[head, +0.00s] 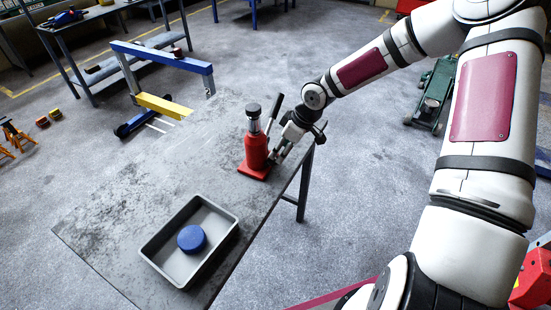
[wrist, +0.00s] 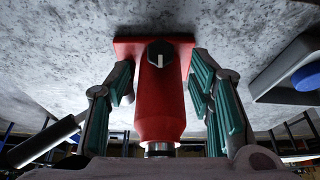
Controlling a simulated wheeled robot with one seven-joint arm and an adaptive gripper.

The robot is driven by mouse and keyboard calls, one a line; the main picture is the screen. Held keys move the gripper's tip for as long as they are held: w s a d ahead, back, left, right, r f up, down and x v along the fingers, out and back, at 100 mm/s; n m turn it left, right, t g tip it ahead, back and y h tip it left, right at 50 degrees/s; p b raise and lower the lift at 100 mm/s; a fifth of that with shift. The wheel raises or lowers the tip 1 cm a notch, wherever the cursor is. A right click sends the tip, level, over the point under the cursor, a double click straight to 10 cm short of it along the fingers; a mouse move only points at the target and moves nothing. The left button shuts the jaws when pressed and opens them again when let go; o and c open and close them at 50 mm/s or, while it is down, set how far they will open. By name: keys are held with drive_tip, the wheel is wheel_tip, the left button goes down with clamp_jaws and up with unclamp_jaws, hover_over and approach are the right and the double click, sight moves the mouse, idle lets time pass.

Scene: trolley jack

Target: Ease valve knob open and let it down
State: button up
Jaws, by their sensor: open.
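The red bottle jack (head: 256,151) stands upright on the table near its right edge, its silver ram (head: 253,124) raised under a dark saddle (head: 253,109). A dark lever handle (head: 273,114) slants up beside it. In the wrist view the jack's red body (wrist: 161,108) lies between the fingers. The black valve knob (wrist: 159,52) with a white mark sits low on it, near the base, beyond the fingertips. My gripper (head: 280,154) is open close to the jack's right side; its teal-padded fingers (wrist: 162,76) are spread apart. The knob is hidden in the head view.
A grey tray (head: 153,256) holding a blue disc (head: 192,239) sits at the table's near end; the rest of the tabletop (head: 125,200) is mostly clear. A blue and yellow frame (head: 160,57) stands on the floor beyond. A green trolley jack (head: 433,90) is behind my arm.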

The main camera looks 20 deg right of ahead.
sight(276, 158)
drive_tip(key=x, duration=0.6)
clamp_jaws()
